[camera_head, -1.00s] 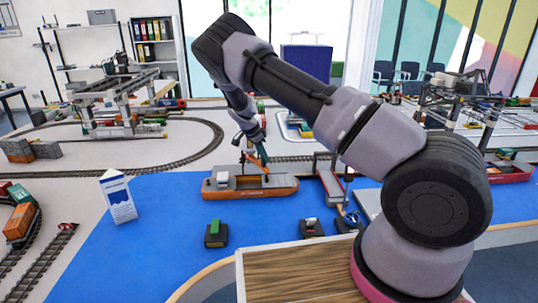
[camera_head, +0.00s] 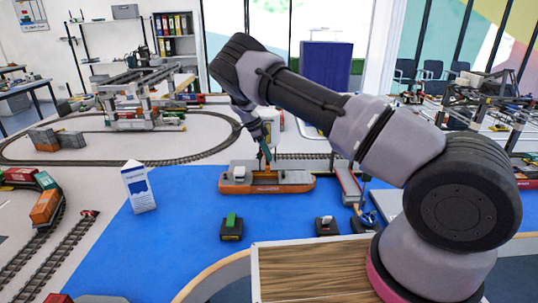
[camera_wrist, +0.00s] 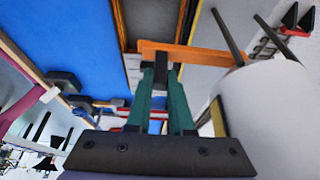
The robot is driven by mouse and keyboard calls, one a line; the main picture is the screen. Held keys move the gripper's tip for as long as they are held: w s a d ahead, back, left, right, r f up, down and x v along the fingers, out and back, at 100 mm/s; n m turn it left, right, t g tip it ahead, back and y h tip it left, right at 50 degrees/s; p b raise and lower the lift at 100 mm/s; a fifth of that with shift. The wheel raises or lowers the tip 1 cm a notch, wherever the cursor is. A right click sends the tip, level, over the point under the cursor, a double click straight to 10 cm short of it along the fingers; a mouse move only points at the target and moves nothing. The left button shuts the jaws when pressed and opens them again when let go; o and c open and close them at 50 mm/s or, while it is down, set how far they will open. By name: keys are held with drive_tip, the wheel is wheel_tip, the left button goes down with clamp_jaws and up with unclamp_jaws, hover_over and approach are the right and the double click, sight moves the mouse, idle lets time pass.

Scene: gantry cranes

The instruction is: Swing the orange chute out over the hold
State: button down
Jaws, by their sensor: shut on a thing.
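In the head view my gripper (camera_head: 266,146) is above the orange-hulled ship (camera_head: 285,188), and only a small part of the chute shows there.
A white and blue carton (camera_head: 139,188) stands on the blue water sheet at left. Small control boxes (camera_head: 231,229) stand in front of the ship. A grey and red jetty (camera_head: 348,187) is right of the ship. Rail track (camera_head: 200,158) runs behind.

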drive_tip(key=shift+a, duration=0.1)
drive_tip(key=c, duration=0.8)
unclamp_jaws()
drive_tip(key=v, duration=1)
drive_tip(key=shift+r, duration=0.35)
drive_tip(key=shift+w+r, duration=0.1)
